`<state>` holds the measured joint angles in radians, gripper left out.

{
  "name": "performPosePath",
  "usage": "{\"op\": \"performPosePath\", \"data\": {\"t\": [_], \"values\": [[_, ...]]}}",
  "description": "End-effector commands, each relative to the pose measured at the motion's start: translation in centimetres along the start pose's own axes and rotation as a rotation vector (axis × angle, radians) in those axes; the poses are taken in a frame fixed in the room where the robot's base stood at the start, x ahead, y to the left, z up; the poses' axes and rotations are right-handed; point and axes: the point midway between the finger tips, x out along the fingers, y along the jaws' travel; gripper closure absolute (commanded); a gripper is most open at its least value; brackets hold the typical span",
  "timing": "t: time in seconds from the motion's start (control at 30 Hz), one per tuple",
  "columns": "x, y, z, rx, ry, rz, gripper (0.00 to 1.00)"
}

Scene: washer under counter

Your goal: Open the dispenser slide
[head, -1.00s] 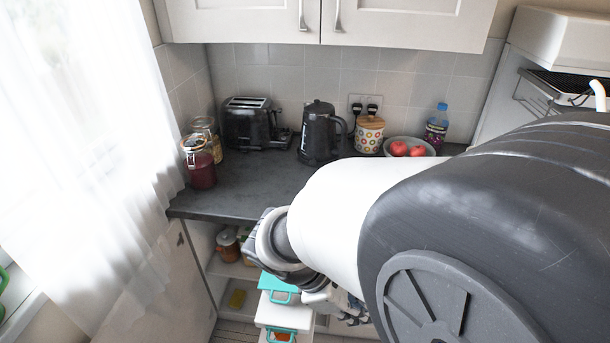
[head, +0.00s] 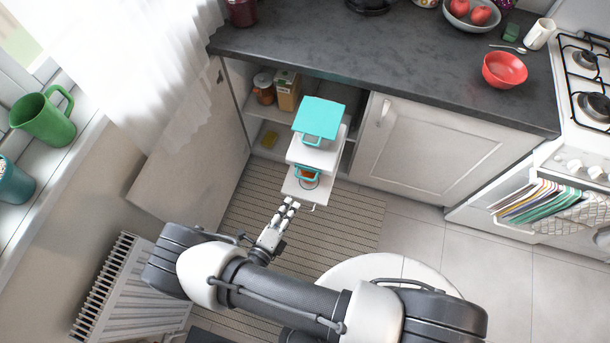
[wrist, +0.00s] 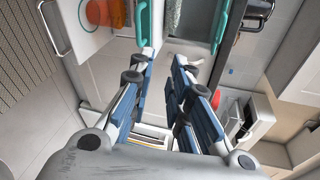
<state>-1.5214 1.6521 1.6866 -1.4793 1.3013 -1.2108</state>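A white dispenser unit (head: 333,157) with a teal lid (head: 320,116) stands out from the open cupboard under the counter. Its lower white tray (head: 322,191) sticks out at the front, with a teal handle (head: 307,174) above it. Teal handle parts also show at the top of the wrist view (wrist: 140,22). My gripper (head: 291,204) is just in front of the lower tray, on its near left side. In the wrist view the two fingers (wrist: 164,56) are apart with a narrow gap and nothing seen between them. Whether they touch the unit cannot be told.
The cupboard (head: 252,100) holds a jar (head: 264,90), a box (head: 287,92) and a yellow item. A closed white door (head: 430,140) is right of the unit. A radiator (head: 125,285) stands at lower left. The floor at right is clear.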

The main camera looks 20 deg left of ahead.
Motion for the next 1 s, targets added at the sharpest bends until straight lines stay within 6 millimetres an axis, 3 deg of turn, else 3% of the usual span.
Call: {"op": "performPosePath", "data": {"t": [0.13,0.37,1.0], "values": [[-0.9,3.1,-1.3,-0.158,-0.118,0.002,0.83],[-0.1,4.1,-1.6,-0.208,-0.153,0.001,0.83],[12.7,4.4,0.2,-0.202,-0.147,0.001,0.83]]}}
